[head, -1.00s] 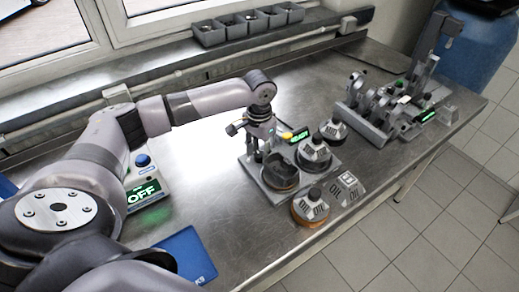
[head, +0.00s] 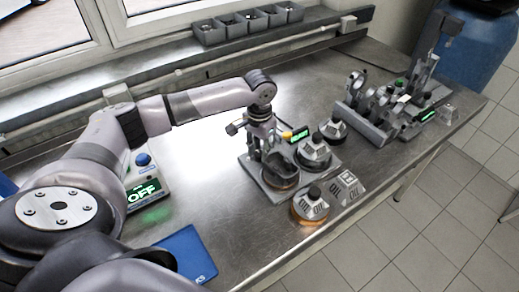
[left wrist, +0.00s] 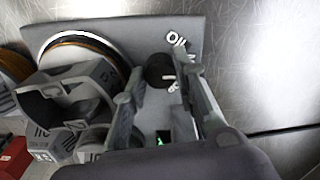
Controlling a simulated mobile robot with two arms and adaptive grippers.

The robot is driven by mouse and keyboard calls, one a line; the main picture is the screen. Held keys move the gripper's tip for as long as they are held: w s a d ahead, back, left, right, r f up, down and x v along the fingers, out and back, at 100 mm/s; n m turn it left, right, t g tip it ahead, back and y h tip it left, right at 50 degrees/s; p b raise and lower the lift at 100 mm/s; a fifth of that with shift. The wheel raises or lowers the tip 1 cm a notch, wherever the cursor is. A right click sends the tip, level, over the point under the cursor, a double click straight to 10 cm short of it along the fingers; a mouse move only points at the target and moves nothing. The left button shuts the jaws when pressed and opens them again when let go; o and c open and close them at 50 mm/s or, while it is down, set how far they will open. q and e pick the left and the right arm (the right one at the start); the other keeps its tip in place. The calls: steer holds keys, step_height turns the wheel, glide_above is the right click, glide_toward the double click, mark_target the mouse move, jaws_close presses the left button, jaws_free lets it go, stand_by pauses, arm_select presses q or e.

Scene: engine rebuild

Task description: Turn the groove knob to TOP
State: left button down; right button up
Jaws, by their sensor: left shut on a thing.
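The groove knob (left wrist: 160,70) is a small black round knob with a pale pointer line. In the left wrist view it sits on a grey plate (left wrist: 130,38) between white labels that I cannot read surely. My left gripper (left wrist: 176,78) reaches over this plate, its two fingers at the knob's sides, shut on it. In the head view the left gripper (head: 258,143) points down at the grey station (head: 265,187) and hides the knob. A small green display (head: 300,136) stands beside it. My right gripper is not in view.
Grey pistons (head: 314,152) stand right and in front of the station, one on an orange-brown ring (head: 310,217). A grey engine rack (head: 372,130) stands at the right. A box reading OFF (head: 147,192) and a blue mat (head: 185,255) lie left. The middle-left bench is bare.

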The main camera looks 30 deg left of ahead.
arm_select(q)
steer(key=shift+r+m+p, duration=0.2)
steer(key=shift+m+p, duration=0.4)
steer(key=shift+p, duration=0.2)
steer(key=m+p, duration=0.5)
steer(key=m, duration=0.1)
steer(key=shift+m, duration=0.3)
steer(key=shift+w+f+m+p, duration=0.15)
steer(key=shift+m+p, duration=0.6)
steer(key=shift+m, duration=0.65)
steer(key=c, duration=1.6)
jaws_free()
steer(key=shift+o, duration=0.2)
